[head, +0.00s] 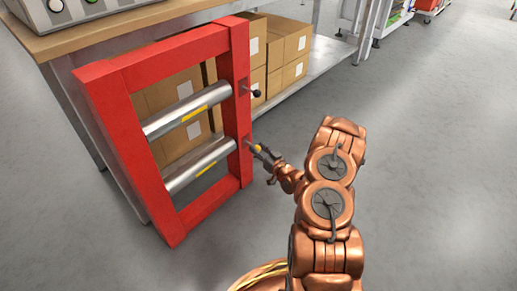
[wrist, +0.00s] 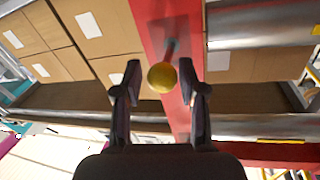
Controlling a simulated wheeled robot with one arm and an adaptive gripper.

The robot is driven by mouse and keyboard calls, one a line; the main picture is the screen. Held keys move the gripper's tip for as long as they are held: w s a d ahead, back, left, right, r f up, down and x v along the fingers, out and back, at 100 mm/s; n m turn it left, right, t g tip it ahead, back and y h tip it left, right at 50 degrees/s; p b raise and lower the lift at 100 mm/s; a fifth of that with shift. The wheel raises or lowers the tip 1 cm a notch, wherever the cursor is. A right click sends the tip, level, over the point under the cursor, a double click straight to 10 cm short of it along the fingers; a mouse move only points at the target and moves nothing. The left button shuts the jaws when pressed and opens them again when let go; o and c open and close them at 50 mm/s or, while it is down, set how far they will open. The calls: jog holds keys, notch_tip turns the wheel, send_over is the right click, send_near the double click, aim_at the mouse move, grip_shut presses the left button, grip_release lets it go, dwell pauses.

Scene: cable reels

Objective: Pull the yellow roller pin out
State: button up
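The yellow roller pin shows in the wrist view as a round yellow knob (wrist: 162,77) on a short thin shaft, sticking out of a red upright. My gripper (wrist: 160,72) is open, with one dark finger on each side of the knob. Gaps show between the knob and both fingers. In the head view my gripper (head: 262,154) is at the right upright of the red frame (head: 236,130), at the height of the lower roller (head: 200,165). It mostly hides the yellow pin there.
A second pin with a dark knob (head: 256,93) sticks out above, level with the upper roller (head: 190,108). Both rollers are silver with yellow marks. Cardboard boxes (head: 290,45) stand on a shelf behind, under a workbench (head: 150,20). The grey floor to the right is clear.

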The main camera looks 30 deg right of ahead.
jog(key=shift+o, duration=0.9)
jog(key=shift+a, duration=0.1)
jog(key=s+d, duration=0.1)
jog(key=s, duration=1.1)
jog(key=shift+d, duration=0.2)
jog(key=shift+w+r, duration=0.1)
